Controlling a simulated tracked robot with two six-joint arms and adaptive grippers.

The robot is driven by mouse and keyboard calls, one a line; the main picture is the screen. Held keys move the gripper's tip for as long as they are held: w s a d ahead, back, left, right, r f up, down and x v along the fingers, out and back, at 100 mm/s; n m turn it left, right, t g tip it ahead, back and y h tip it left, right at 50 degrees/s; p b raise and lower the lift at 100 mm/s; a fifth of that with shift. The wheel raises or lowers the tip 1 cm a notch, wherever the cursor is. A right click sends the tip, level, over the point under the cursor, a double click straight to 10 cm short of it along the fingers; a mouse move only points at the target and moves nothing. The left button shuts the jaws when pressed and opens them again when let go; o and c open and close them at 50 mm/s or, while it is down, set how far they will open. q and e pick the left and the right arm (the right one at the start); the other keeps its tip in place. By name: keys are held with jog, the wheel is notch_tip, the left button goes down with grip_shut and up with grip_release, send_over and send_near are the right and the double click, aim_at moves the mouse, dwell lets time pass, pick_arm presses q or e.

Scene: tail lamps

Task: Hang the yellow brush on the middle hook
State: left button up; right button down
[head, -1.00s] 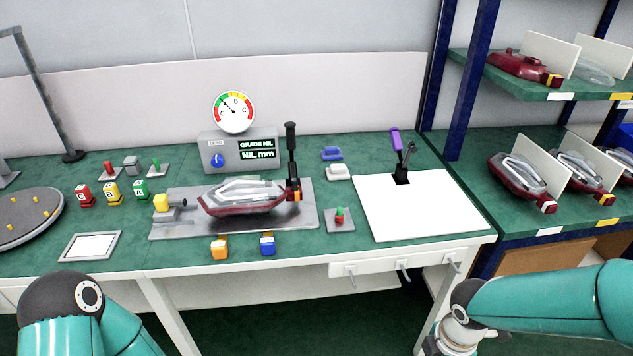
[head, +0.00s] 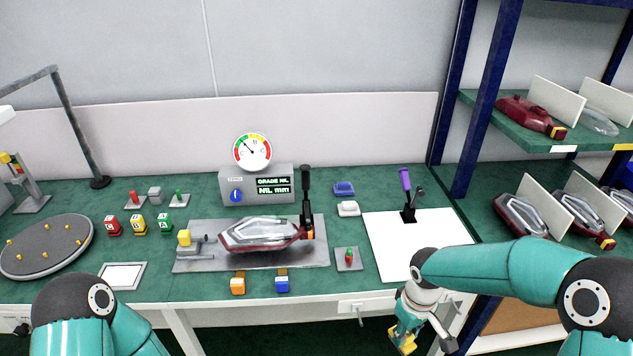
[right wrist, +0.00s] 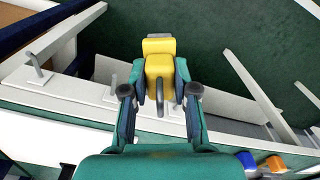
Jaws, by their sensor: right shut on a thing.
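My right gripper (head: 405,338) is below the bench's front edge in the head view. In the right wrist view my right gripper (right wrist: 160,85) is shut on the yellow brush (right wrist: 158,62). The brush (head: 405,345) shows only as a small yellow part in the head view. A grey curved piece crosses it; I cannot tell whether this is its loop. In the right wrist view the middle hook (right wrist: 114,88) is left of the brush, apart from it. An end hook (right wrist: 38,68) is farther left. In the head view the left hook (head: 359,316) shows. My left gripper is outside the views.
The white hook rail (right wrist: 70,103) runs along the bench front. White bench legs (right wrist: 255,90) stand nearby. A white board (head: 385,240) with a purple-handled tool (head: 405,180) is on the bench above. The blue-posted shelf (head: 490,95) stands to the right.

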jog(key=shift+w+d+r+m, duration=0.1)
jog(key=shift+w+m, duration=0.05)
jog(key=shift+m, duration=0.4)
jog(key=shift+w+r+m, duration=0.1)
jog(key=shift+w+m, duration=0.05)
jog(key=shift+m, duration=0.4)
jog(key=m, duration=0.3)
